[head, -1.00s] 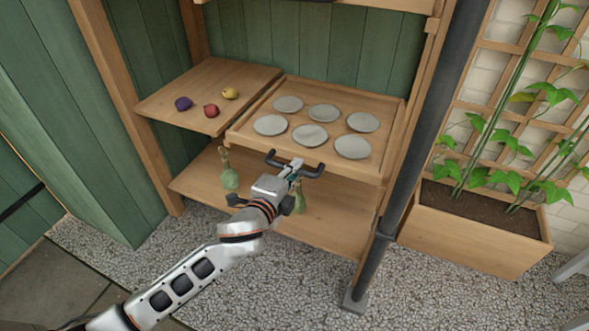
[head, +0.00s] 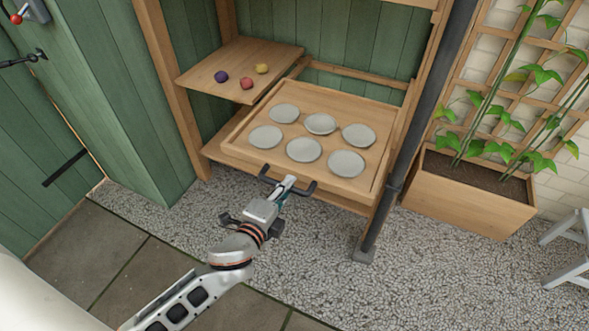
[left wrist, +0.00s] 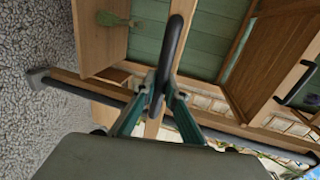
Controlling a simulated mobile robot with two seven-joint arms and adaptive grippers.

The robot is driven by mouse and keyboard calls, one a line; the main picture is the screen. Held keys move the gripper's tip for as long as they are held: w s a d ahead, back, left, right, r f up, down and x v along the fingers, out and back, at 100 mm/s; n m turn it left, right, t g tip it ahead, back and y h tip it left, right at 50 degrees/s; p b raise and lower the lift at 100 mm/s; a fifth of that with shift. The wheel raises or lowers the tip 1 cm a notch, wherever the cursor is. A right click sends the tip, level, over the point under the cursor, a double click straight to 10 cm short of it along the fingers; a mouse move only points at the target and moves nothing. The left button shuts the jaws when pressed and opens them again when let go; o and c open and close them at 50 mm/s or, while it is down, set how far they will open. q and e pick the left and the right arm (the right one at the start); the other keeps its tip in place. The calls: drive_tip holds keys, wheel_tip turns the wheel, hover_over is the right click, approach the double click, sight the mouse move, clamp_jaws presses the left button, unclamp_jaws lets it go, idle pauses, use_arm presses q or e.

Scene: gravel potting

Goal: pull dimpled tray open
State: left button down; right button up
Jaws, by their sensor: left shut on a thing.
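The dimpled tray (head: 237,143) is a wooden sliding tray with several round grey dimples. It sticks out from the shelf unit toward me, with a gap behind it. A dark bar handle (head: 309,189) is on its front edge; it also shows in the left wrist view (left wrist: 174,45). My left gripper (head: 288,184) is shut on this handle near its middle. In the left wrist view the two fingers (left wrist: 160,98) close around the dark bar. My right gripper is not in view.
A side shelf (head: 205,75) left of the tray holds a purple, a red and a yellow round thing. A dark post (head: 405,150) stands close right of the tray. A planter (head: 465,198) and grey stool (head: 568,240) are further right. Gravel in front is clear.

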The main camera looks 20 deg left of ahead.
use_arm(q)
drive_tip(key=shift+f+v, duration=0.25)
drive_tip(key=shift+v, duration=1)
drive_tip(key=shift+f+v, duration=0.25)
drive_tip(key=shift+v, duration=1)
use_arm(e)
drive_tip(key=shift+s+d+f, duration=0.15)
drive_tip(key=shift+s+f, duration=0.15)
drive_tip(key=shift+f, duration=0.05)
use_arm(q)
drive_tip(key=shift+s, duration=0.1)
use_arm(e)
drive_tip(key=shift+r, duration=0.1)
use_arm(q)
drive_tip(key=c, duration=2.1)
unclamp_jaws()
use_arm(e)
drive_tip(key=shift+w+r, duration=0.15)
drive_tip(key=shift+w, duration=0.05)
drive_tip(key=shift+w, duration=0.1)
use_arm(q)
drive_tip(key=v, duration=1.2)
drive_tip(key=shift+s, duration=0.1)
